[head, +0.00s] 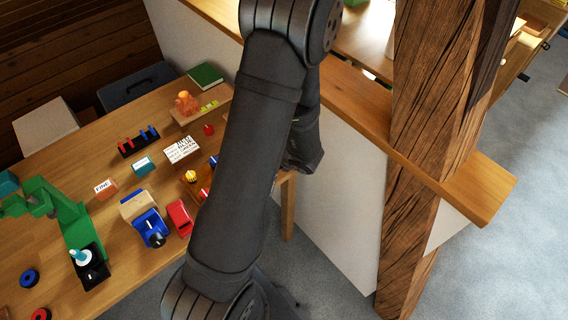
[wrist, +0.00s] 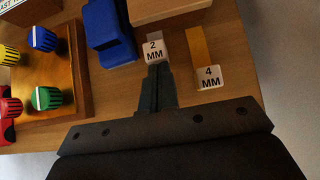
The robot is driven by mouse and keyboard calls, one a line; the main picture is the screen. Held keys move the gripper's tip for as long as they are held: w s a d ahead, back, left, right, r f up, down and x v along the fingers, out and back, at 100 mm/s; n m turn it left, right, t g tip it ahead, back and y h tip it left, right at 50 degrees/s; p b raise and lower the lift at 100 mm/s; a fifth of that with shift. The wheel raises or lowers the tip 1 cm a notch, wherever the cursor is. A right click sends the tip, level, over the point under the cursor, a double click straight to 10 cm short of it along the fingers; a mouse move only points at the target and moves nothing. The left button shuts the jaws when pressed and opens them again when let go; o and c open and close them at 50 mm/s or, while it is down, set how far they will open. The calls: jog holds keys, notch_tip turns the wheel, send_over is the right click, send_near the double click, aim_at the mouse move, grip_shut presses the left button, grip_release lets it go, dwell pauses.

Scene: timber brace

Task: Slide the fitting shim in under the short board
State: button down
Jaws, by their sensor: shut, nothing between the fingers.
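In the wrist view, my gripper (wrist: 157,70) is shut and empty. Its tips are at the near edge of the white "2 MM" label (wrist: 153,52); I cannot tell whether they touch it. That label sits on a thin greyish shim (wrist: 153,35). To its right lies a yellow shim (wrist: 197,45) with a white "4 MM" label (wrist: 209,77). A pale wooden board (wrist: 168,9) crosses the top of the view, just beyond both shims; I cannot tell whether it is the short board or whether any gap lies under it. In the head view, my arm hides the gripper and shims.
A blue object (wrist: 108,33) stands close left of the 2 MM shim. Further left is a wooden block (wrist: 75,75) with coloured ribbed knobs. The table edge lies near on the right. In the head view, a thick timber post (head: 420,130) and ledge (head: 475,185) stand right of my arm.

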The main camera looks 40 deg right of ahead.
jog(key=s, duration=0.4)
jog(key=shift+s+d+r, duration=0.1)
jog(key=shift+s+r, duration=0.15)
jog(key=v, duration=0.9)
jog(key=x, duration=1.1)
jog(key=shift+w+r, duration=0.35)
jog(key=shift+r, duration=0.05)
jog(key=shift+w, duration=0.9)
